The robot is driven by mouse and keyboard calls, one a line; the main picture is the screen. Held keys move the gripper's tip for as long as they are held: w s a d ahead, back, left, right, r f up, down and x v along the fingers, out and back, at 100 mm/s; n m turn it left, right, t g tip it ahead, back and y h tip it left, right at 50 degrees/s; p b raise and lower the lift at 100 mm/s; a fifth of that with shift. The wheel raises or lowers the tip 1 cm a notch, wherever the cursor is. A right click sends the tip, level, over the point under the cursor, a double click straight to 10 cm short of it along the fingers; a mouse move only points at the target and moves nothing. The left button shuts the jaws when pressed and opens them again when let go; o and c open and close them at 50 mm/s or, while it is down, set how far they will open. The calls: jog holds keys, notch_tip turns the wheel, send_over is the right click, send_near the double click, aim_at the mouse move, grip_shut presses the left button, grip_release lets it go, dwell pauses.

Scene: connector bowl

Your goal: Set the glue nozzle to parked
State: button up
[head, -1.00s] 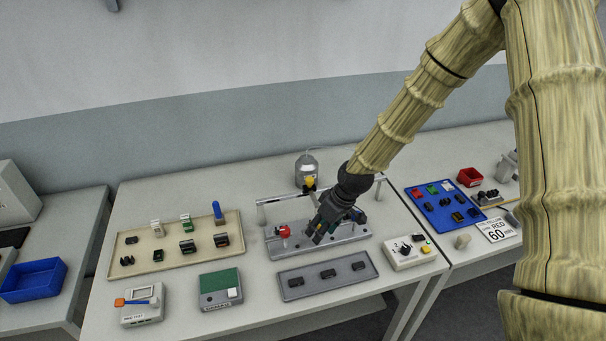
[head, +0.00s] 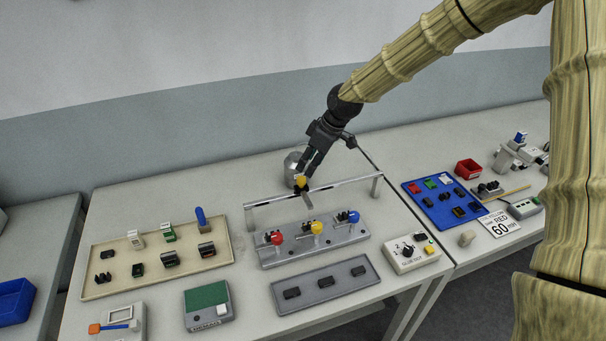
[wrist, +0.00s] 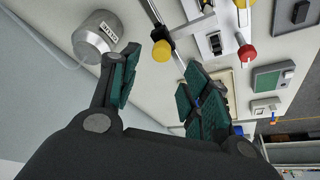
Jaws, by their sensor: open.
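The glue nozzle appears to be the dark carriage with a yellow knob (head: 301,181) on a grey rail (head: 345,184) behind the fixture. The yellow knob also shows in the wrist view (wrist: 162,51), beside the rail (wrist: 153,14). My gripper (head: 305,172) is just above and behind the knob in the head view. In the wrist view my gripper (wrist: 158,88) is open, with the knob ahead of the gap between its fingers. I cannot tell whether a finger touches it. The metal glue pot (wrist: 97,38) stands behind the rail, partly hidden in the head view (head: 290,168). No parked mark is readable.
A grey fixture (head: 338,238) with red, yellow and blue knobs stands in front of the rail. A beige tray (head: 90,270) is at left, a grey tray (head: 330,292) in front, and a switch box (head: 412,254) at right. The table behind the rail's right half is clear.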

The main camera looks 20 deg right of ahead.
aim_at(302, 178)
jog(key=shift+p+x, duration=1.2)
jog(key=shift+x, duration=2.35)
grip_shut()
